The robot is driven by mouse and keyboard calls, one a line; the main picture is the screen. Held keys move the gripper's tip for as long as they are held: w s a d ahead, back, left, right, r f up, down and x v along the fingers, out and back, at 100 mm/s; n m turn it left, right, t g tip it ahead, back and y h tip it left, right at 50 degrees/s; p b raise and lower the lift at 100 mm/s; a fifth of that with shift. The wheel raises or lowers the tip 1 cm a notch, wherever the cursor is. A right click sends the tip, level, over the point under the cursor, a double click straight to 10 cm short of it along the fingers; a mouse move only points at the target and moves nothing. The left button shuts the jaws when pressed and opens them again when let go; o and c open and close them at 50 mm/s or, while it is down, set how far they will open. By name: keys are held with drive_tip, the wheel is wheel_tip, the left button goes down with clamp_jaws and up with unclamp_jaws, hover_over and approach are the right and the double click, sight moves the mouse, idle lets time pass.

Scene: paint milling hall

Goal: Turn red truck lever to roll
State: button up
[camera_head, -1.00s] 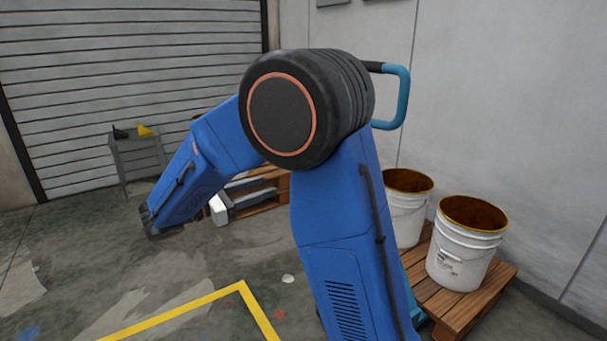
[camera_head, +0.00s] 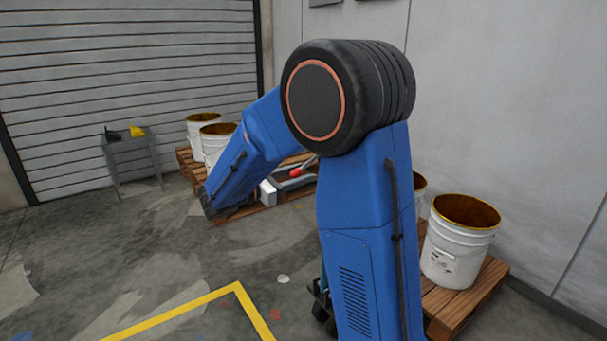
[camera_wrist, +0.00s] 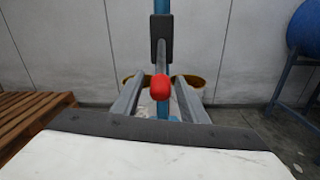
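The red knob (camera_head: 297,171) of the lever shows beside my arm in the head view, on a thin pale rod. In the wrist view the red knob (camera_wrist: 160,87) is in the centre, on a grey rod in front of a blue post (camera_wrist: 162,108) with a dark block. My gripper (camera_head: 303,180) has a white body and grey fingers, partly hidden by my arm. In the wrist view my gripper (camera_wrist: 159,80) is open, one finger on each side of the knob in the picture. I see no finger touching it; depth is hard to tell.
White buckets stand on a wooden pallet (camera_head: 465,300) by the right wall. Further white buckets (camera_head: 216,142) and a pallet stand behind my arm. A small grey table (camera_head: 131,145) is at the back left. The floor at the left front is clear, with a yellow line (camera_head: 185,312).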

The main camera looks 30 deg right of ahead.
drive_tip(key=shift+d, duration=0.85)
